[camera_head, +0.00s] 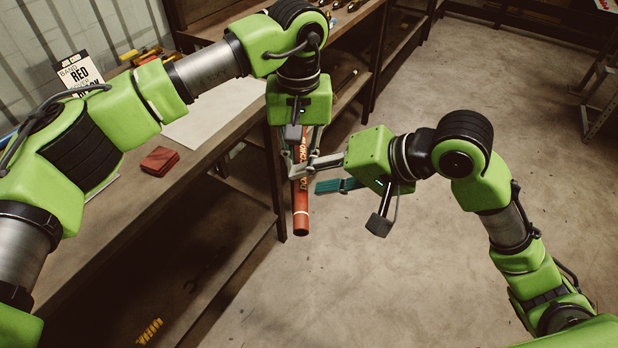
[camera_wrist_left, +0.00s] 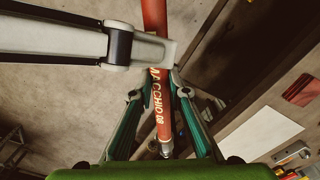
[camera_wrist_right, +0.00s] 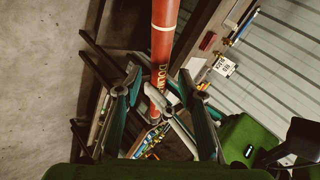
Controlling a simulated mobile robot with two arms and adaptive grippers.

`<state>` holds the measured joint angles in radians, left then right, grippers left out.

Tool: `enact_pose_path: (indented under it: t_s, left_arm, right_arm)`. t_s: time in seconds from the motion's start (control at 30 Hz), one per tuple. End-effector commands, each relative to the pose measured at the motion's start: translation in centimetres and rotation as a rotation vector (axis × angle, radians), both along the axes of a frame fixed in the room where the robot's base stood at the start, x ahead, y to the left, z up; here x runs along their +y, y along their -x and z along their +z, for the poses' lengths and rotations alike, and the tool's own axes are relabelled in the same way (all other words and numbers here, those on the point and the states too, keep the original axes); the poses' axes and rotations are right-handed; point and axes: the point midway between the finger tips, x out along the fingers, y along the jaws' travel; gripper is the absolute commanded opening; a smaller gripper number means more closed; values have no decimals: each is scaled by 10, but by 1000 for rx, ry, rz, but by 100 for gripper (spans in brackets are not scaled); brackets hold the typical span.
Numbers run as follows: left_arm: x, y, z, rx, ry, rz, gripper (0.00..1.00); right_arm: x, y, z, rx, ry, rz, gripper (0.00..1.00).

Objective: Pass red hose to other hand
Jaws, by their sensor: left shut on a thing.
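The red hose (camera_head: 301,217) hangs upright beyond the workbench edge, with pale lettering and a pale band; it also shows in the left wrist view (camera_wrist_left: 163,110) and right wrist view (camera_wrist_right: 162,45). My left gripper (camera_head: 299,150) points down and is shut on the hose, its fingertips on both sides of it in the left wrist view. My right gripper (camera_head: 307,178) comes from the right, just below the left one, with fingers apart. One of its fingers crosses in front of the hose in the left wrist view. I cannot tell if it touches.
The workbench (camera_head: 219,139) runs along the left, with a red folded cloth (camera_head: 161,161), a pale sheet and a sign card (camera_head: 80,72) on it. A lower shelf is beneath. Open concrete floor (camera_head: 420,280) lies to the right, with a metal stand (camera_head: 603,90) at the far right.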

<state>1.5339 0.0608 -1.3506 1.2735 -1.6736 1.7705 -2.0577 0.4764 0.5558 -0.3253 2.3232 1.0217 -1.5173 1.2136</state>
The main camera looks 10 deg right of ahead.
Motion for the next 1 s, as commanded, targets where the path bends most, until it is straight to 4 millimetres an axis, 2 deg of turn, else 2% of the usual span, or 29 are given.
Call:
enact_pose_path:
  t_s: [0.2,0.5,0.53,0.67,0.77,0.8,0.83,0.87,1.0]
  left_arm:
    - [0,0,1,-2,1,0,0]
    - [0,0,1,-2,1,0,0]
    - [0,0,1,-2,1,0,0]
    - [0,0,1,-2,1,0,0]
    - [0,0,1,-2,1,0,0]
    - [0,0,1,-2,1,0,24]
    - [0,0,1,-2,1,0,32]
    - [0,0,1,-2,1,0,36]
    - [0,0,1,-1,1,0,36]
  right_arm:
    - [12,-8,-12,1,0,-1,36]
    - [13,-9,-14,0,0,0,36]
    - [13,-9,-14,0,0,0,34]
    - [13,-9,-14,0,0,0,0]
    - [13,-9,-13,-1,-1,0,0]
    - [13,-10,-12,-5,-2,0,0]
    - [13,-10,-12,-5,-2,0,0]
    - [13,-10,-12,-5,-2,0,0]
    - [13,-10,-12,-5,-2,0,0]
